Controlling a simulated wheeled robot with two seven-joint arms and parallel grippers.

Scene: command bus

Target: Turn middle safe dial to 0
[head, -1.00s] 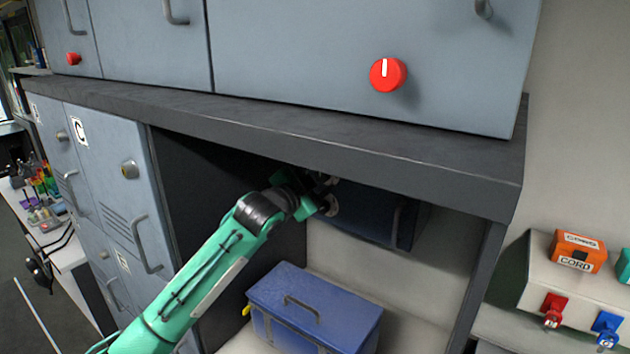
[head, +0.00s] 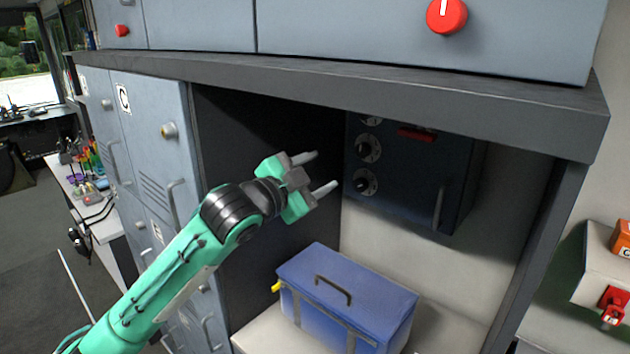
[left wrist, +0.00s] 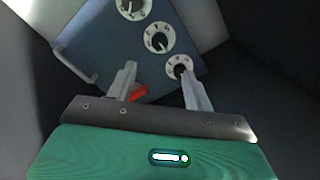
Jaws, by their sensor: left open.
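The dark blue safe (head: 410,185) hangs under the grey shelf in the head view, with three dials in a column on its front. The middle safe dial (head: 368,148) has a dark knob on a pale ring; it also shows in the left wrist view (left wrist: 159,39), between the other two. Its markings are too small to read surely. My left gripper (head: 325,171) is open and empty, its fingers pointing toward the dials from the left, apart from them. In the left wrist view the left gripper (left wrist: 157,73) has its fingertips below the middle dial, with one near an end dial (left wrist: 179,66).
The shelf edge (head: 350,100) overhangs the safe. A blue case (head: 350,290) stands below it. Grey lockers (head: 150,150) are at the left, and a red knob (head: 446,15) is on the cabinet above. The safe has a handle (head: 440,205) and a red strip (head: 416,134).

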